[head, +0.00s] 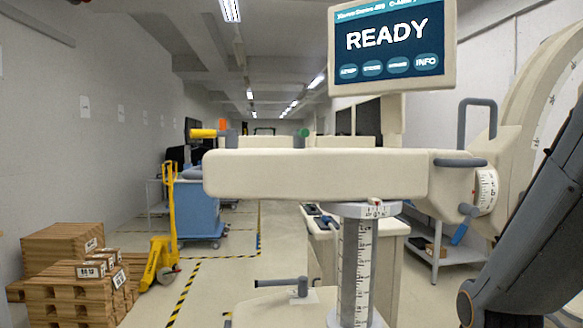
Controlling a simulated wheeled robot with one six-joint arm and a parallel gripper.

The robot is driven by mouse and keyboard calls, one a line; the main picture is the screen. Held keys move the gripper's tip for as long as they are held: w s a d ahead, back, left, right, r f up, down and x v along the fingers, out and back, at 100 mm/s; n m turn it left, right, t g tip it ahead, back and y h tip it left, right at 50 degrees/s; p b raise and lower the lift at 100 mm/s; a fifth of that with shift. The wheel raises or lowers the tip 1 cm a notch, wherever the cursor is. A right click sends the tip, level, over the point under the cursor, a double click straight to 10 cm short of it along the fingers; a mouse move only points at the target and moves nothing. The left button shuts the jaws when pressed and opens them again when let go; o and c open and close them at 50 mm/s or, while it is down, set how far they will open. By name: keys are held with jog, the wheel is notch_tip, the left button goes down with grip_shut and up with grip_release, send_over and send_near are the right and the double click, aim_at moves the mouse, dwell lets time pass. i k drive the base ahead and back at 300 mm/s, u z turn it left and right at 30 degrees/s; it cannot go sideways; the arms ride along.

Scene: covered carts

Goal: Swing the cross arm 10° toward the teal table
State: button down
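The cross arm (315,174) is a long cream beam lying level across the middle of the head view. It rests on a grey collar (365,209) with a small scale and a reddish mark, too small to read. Below is an upright column (356,268) with a ruler scale. At the beam's right end are a grey handle (460,162) and a round white dial (486,191), joined to a large cream C-shaped arc (535,95). I cannot make out a teal table. My gripper is not in view.
A screen reading READY (392,42) hangs above the beam. A blue covered cart (198,213), a yellow pallet truck (160,250) and stacked wooden crates (75,290) stand at left. A grey shelf cart (450,262) stands behind at right. Striped floor at centre left is clear.

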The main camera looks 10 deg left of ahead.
aim_at(338, 169)
jog(key=z, duration=1.6)
jog(key=k, duration=1.3)
jog(key=u, duration=2.15)
